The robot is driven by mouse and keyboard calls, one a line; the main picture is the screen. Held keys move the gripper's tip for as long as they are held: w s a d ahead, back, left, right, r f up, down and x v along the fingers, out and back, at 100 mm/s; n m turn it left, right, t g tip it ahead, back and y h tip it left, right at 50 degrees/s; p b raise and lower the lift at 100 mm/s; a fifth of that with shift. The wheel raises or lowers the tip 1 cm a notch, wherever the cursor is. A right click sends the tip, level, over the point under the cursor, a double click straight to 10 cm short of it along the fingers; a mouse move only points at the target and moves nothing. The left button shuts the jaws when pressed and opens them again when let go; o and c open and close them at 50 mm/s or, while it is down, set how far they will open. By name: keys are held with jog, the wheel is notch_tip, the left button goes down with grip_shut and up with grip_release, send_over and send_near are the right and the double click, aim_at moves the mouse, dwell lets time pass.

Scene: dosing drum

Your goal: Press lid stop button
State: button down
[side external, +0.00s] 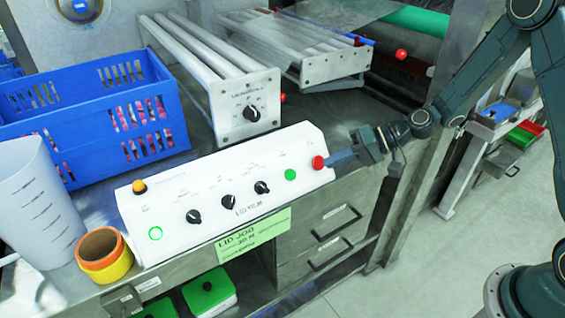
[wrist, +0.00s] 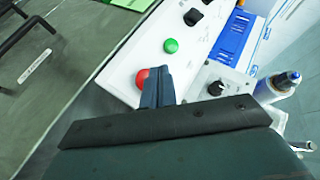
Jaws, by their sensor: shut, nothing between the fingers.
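A long white control box (side external: 228,200) labelled for the lid film lies on the bench. A red button (side external: 318,162) sits at its right end, beside a green button (side external: 290,175). My gripper (side external: 335,160) is shut and empty, its fingertips right at the red button from the right. In the wrist view the fingertips (wrist: 155,78) overlap the right side of the red button (wrist: 142,77), and the green button (wrist: 171,46) is beyond them. I cannot tell whether the fingertips touch or press the red button.
Black knobs (side external: 228,201) and a lit green ring (side external: 155,233) are on the box. A blue crate (side external: 85,115), a clear jug (side external: 35,195) and tape rolls (side external: 103,254) stand left. A knobbed roller unit (side external: 245,105) is behind. Drawer handles (side external: 336,222) jut out below.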

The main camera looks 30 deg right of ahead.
aim_at(315, 165)
jog(key=shift+w+f, duration=0.4)
jog(key=shift+w, duration=0.15)
jog(key=shift+w+f, duration=0.45)
jog(key=shift+w, duration=0.25)
dwell(2.9)
jog(key=shift+s, duration=0.1)
dwell(0.3)
jog(key=shift+s+r, duration=0.45)
jog(key=shift+s, duration=0.2)
jog(key=shift+s+r, duration=0.75)
jog(key=shift+s, duration=0.3)
jog(key=shift+s+r, duration=0.7)
jog(key=shift+s, duration=0.3)
jog(key=shift+r, duration=0.1)
